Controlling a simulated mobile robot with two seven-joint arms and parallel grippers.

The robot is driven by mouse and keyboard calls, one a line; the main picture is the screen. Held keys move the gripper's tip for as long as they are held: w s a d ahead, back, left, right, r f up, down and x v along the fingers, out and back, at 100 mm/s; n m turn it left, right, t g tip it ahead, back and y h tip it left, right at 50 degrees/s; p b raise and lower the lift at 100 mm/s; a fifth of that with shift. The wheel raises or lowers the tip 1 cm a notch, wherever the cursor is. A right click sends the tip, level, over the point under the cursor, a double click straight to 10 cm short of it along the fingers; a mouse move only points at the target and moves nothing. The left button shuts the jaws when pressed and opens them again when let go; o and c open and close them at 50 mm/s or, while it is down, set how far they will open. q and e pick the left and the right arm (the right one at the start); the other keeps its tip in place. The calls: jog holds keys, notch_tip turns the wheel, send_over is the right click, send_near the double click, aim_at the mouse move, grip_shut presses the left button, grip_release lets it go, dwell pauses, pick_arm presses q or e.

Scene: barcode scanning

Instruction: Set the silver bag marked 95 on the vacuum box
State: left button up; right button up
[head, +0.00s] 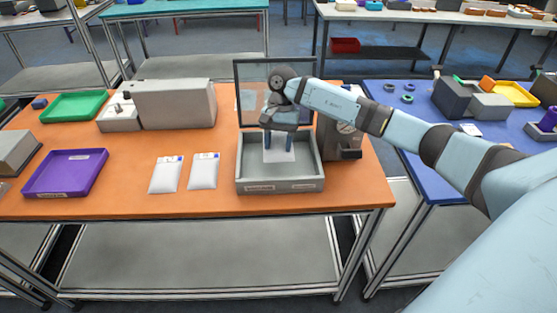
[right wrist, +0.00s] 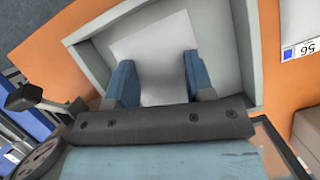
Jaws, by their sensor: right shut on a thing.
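The vacuum box (head: 250,185) is a grey open tray with its clear lid raised, on the orange table. My right gripper (head: 278,145) points down into it, shut on a pale silver bag (head: 279,155); this bag also shows between the fingers in the right wrist view (right wrist: 150,45). Its marking is not visible. Two more silver bags lie flat left of the box, a left one (head: 166,176) and a right one (head: 204,172). The bag beside the box in the right wrist view (right wrist: 300,20) bears digits that could be an upside-down 95. My left gripper is out of view.
A dark grey unit with a gauge (head: 346,130) adjoins the box's right side. A purple tray (head: 66,173), a green tray (head: 76,106) and a large grey machine (head: 178,104) stand to the left. A blue table (head: 410,130) is at right.

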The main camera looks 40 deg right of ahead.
aim_at(278, 174)
notch_tip(278, 174, down, 7)
jog(key=shift+f+p, duration=0.15)
jog(key=shift+p, duration=0.3)
jog(key=shift+f, duration=0.2)
jog(key=shift+f+b, duration=0.2)
jog(key=shift+b, duration=0.1)
jog(key=o, duration=1.1)
jog(key=shift+r, duration=0.1)
